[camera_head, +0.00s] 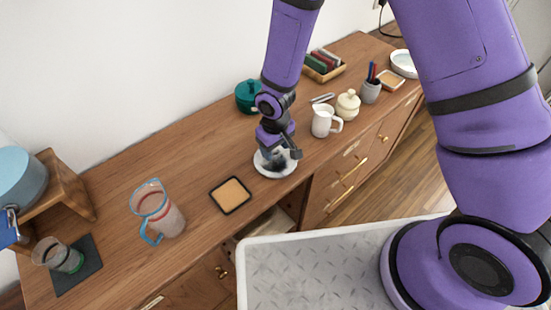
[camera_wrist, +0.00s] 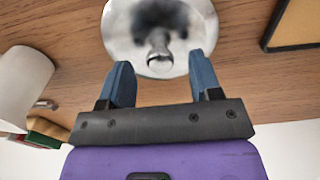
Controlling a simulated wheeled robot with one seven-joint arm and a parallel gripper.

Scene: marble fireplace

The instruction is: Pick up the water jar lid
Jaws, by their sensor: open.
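The water jar lid, as far as I can tell, is the round, shiny whitish disc with a small raised knob (camera_wrist: 160,50) at the top middle of the wrist view. In the head view the disc (camera_head: 262,170) lies on the wooden cabinet top, partly hidden by my gripper (camera_head: 277,157). In the wrist view my gripper (camera_wrist: 160,66) is open, its two blue fingers apart with nothing held between them. The knob shows between and just beyond the fingertips. I cannot tell whether the fingers touch the disc. A clear jug with a blue handle (camera_head: 160,213) stands at left.
A cork square with a dark rim (camera_head: 231,195) lies left of the disc. A white pitcher (camera_head: 322,122), a cream lidded pot (camera_head: 347,105) and a pen cup (camera_head: 370,92) stand to the right. A green pot (camera_head: 247,96) stands behind. The wood between jug and cork square is clear.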

